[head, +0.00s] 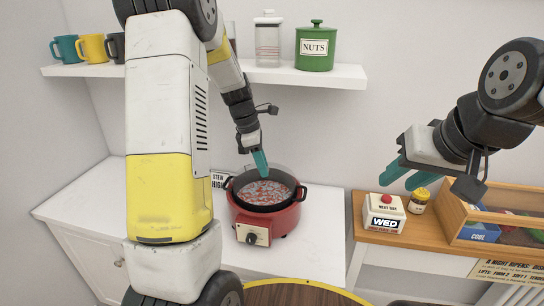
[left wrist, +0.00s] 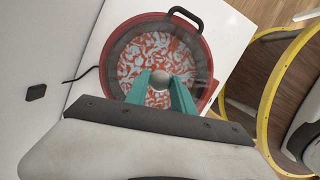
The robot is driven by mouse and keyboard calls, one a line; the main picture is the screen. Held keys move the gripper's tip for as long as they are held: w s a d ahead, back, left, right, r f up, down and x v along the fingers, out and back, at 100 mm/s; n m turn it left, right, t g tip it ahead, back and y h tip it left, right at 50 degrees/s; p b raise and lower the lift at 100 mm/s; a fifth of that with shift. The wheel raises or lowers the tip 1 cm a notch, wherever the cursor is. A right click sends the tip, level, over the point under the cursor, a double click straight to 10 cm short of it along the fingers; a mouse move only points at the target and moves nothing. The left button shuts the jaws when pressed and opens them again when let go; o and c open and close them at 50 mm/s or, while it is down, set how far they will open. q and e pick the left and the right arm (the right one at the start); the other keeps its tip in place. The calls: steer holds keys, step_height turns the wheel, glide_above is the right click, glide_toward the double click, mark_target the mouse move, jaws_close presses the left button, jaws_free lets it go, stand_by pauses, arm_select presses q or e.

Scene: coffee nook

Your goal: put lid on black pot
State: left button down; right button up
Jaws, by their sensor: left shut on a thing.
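A red cooker (head: 266,222) with a dial on its front stands on the white counter. The black pot (head: 233,196) sits in it, with dark side handles and red and white contents. My left gripper (head: 262,172) points down over the pot. Its teal fingers (left wrist: 160,82) are closed around a small pale round knob (left wrist: 159,79), which looks like part of a clear lid. The lid's glass is hard to make out against the contents, and I cannot tell whether its rim touches the pot. My right gripper (head: 397,183) is open and empty, off to the right.
A white button box (head: 384,213) and a small yellow jar (head: 419,200) stand on the wooden table at right, beside a wooden bin (head: 462,211). Above, a shelf (head: 345,76) holds mugs, a glass jar and a green NUTS canister (head: 316,47). A round yellow-rimmed table (head: 300,292) is in front.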

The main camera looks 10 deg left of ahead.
arm_select(q)
steer(key=shift+f, duration=0.75)
stand_by(2.2)
steer(key=c, duration=0.5)
jaws_free()
steer(key=shift+r, duration=2.55)
jaws_close()
